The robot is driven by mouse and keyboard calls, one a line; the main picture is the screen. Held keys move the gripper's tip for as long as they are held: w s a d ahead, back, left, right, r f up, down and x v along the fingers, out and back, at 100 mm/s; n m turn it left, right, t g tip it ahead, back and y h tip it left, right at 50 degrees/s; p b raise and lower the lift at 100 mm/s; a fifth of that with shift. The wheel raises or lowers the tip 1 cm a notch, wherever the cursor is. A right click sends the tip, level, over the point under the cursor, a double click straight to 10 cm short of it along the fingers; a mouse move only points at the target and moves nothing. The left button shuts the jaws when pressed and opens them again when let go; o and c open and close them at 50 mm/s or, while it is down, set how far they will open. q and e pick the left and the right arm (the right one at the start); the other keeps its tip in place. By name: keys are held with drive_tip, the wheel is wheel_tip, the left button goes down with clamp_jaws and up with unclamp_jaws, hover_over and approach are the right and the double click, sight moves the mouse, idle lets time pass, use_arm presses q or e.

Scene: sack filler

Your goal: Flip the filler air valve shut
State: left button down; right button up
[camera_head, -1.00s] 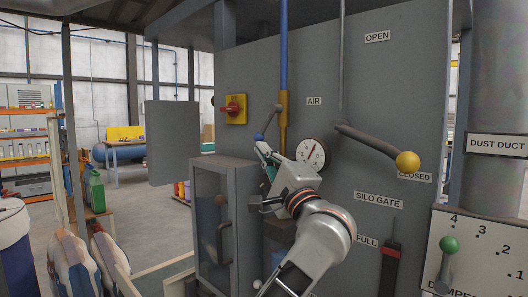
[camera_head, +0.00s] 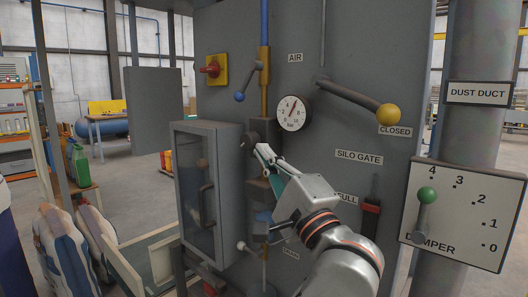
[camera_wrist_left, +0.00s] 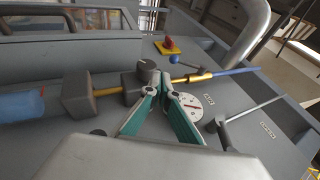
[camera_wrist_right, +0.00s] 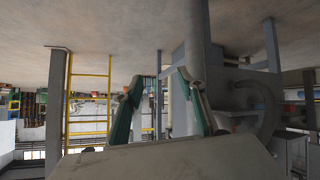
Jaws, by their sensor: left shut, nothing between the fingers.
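The air valve is a grey lever with a blue ball end (camera_head: 240,97), on the brass section of the air pipe (camera_head: 264,80) left of the AIR label. The lever slants down and left from the pipe. In the left wrist view the blue ball (camera_wrist_left: 174,60) is beyond my fingertips, with a gap. My left gripper (camera_head: 262,150) is shut and empty, below the lever and close to a dark round part on the pipe (camera_head: 250,140). It also shows in the left wrist view (camera_wrist_left: 165,80). My right gripper (camera_wrist_right: 158,82) is open and empty, away from the panel.
A pressure gauge (camera_head: 293,113) sits right of the pipe. The silo gate lever with its yellow ball (camera_head: 388,113) is farther right. A red and yellow switch (camera_head: 213,69) is at upper left, and a glass-doored cabinet (camera_head: 205,195) stands below it.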

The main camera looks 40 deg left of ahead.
drive_tip(key=shift+r, duration=0.1)
use_arm(q)
wheel_tip(320, 180, up, 6)
drive_tip(key=a+m+t+h+p, duration=0.1)
drive_tip(key=m+t+h+p, duration=0.2)
drive_tip(key=p, duration=0.8)
drive_tip(key=shift+m+t+h, duration=0.3)
drive_tip(key=shift+t+h, duration=0.1)
drive_tip(key=shift+t, duration=0.1)
use_arm(e)
wheel_tip(320, 180, up, 7)
drive_tip(key=shift+s+a+m, duration=0.3)
drive_tip(key=shift+s+a, duration=0.05)
drive_tip(key=shift+a, duration=0.05)
use_arm(q)
drive_tip(key=shift+a+f, duration=0.1)
